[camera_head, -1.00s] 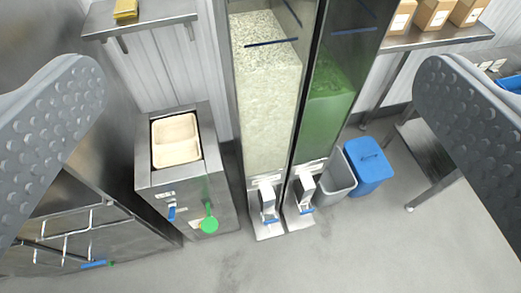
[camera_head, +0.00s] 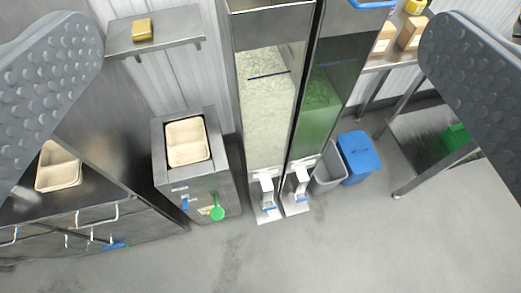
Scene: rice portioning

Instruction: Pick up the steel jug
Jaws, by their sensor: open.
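My gripper (camera_head: 262,85) is open, with one studded grey finger at the upper left and one at the upper right. Nothing is between its fingers except the distant view of the room. I cannot make out a steel jug anywhere in this view.
Two tall dispensers, one with pale grain (camera_head: 265,110) and one with green contents (camera_head: 318,105), stand ahead. Left are a steel cabinet with a beige tray (camera_head: 187,142) and a counter with another tray (camera_head: 58,168). A grey bin (camera_head: 327,172) and blue bin (camera_head: 358,157) stand right. Floor in front is clear.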

